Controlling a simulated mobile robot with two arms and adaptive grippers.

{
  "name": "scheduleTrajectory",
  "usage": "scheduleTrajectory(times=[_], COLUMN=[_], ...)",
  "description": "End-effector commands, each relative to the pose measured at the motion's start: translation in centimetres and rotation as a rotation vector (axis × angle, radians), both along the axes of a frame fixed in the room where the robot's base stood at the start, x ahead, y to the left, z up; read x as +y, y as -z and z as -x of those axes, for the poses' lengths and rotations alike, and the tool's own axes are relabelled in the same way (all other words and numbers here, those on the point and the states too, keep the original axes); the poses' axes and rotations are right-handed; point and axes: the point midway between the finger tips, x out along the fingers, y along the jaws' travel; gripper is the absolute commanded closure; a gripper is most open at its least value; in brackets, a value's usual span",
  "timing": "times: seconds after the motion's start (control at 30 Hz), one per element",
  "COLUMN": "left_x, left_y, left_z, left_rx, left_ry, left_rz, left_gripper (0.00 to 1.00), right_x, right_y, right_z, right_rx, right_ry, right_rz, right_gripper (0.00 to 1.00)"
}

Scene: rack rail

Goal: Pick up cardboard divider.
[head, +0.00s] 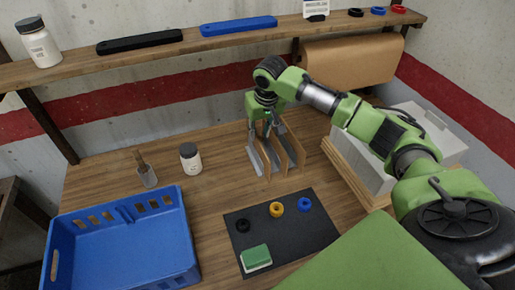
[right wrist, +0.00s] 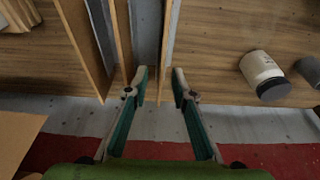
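Several upright thin brown cardboard dividers (head: 281,159) stand side by side with grey panels (head: 254,160) between them at the middle of the wooden table. My right gripper (head: 267,122) is over their back end, pointing down. In the right wrist view, its two fingers (right wrist: 160,76) are apart, one on each side of a thin cardboard divider (right wrist: 167,40) seen edge-on. I see no clear contact with it. Another divider (right wrist: 123,40) stands just left of the left finger. The lower part of the dividers is hidden in the wrist view. My left gripper is not in view.
A blue crate (head: 118,222) is front left. A white jar (head: 190,158) and a brush (head: 146,170) stand left of the dividers. A dark mat (head: 262,224) with rings and a sponge lies in front. A white stack (head: 440,140) is right; a shelf (head: 160,57) runs above.

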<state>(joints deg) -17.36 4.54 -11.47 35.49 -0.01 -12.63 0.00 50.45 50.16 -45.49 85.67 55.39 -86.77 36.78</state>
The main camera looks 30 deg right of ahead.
Motion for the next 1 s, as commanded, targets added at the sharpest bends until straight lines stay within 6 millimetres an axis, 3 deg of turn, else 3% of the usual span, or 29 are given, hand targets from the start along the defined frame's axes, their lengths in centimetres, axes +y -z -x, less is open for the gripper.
scheduleTrajectory(times=[0.23, 0.4, 0.67, 0.77, 1.0], left_x=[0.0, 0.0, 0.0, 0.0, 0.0], left_y=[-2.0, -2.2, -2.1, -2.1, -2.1], left_z=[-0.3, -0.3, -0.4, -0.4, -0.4], left_rx=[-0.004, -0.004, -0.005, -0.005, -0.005], left_ry=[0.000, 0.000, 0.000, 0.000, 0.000], left_rz=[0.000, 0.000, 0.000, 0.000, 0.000], left_gripper=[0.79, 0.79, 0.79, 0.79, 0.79], right_x=[0.4, 0.2, 0.2, 0.2, 0.2], right_y=[3.0, 5.0, 5.3, 5.3, 5.3], right_z=[0.1, -0.5, -0.6, -0.6, -0.6], right_rx=[0.005, 0.002, 0.000, 0.000, 0.000], right_ry=[0.000, 0.001, -0.001, -0.001, -0.001], right_rz=[0.001, -0.001, 0.000, 0.000, 0.001], right_gripper=[0.76, 0.76, 0.76, 1.00, 1.00])
